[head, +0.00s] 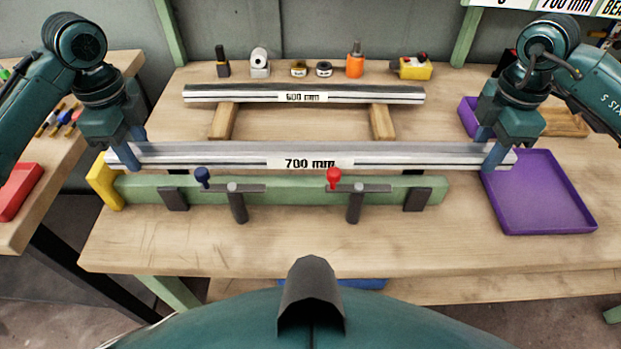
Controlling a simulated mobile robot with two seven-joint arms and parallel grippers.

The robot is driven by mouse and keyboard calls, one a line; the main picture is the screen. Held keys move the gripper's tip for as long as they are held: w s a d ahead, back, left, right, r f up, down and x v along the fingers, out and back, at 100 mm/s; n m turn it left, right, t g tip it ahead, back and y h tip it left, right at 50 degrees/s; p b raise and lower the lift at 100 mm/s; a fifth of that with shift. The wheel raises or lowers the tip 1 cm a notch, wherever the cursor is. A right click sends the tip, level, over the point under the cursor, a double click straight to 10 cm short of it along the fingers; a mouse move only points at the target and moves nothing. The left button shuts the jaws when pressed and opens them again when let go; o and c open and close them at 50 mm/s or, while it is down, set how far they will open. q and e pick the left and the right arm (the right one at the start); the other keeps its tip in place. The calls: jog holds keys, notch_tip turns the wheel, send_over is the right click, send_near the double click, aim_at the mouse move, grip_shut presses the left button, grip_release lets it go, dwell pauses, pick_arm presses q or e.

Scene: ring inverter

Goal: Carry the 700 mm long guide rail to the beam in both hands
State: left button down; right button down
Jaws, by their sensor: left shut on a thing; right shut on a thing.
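The 700 mm guide rail (230,155) is a long silver bar with a white "700 mm" label. It lies level across the middle of the head view. My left gripper (130,158) is shut on its left end, and my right gripper (490,158) is shut on its right end. The green beam (290,193) lies on the workbench just in front of the rail in the picture. The rail overlaps the beam's back edge in view; I cannot tell how high it is above it. Clamps with a blue knob (203,176) and a red knob (333,178) stand at the beam.
A 600 mm rail (240,93) rests on two wooden blocks behind. A yellow block (104,182) stands at the beam's left end. A purple tray (545,205) lies at right. Small items, including an orange bottle (355,64), line the back. The bench's front strip is clear.

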aim_at(155, 181)
pick_arm(q)
jog(key=shift+f, duration=0.15)
pick_arm(e)
jog(key=shift+f, duration=0.1)
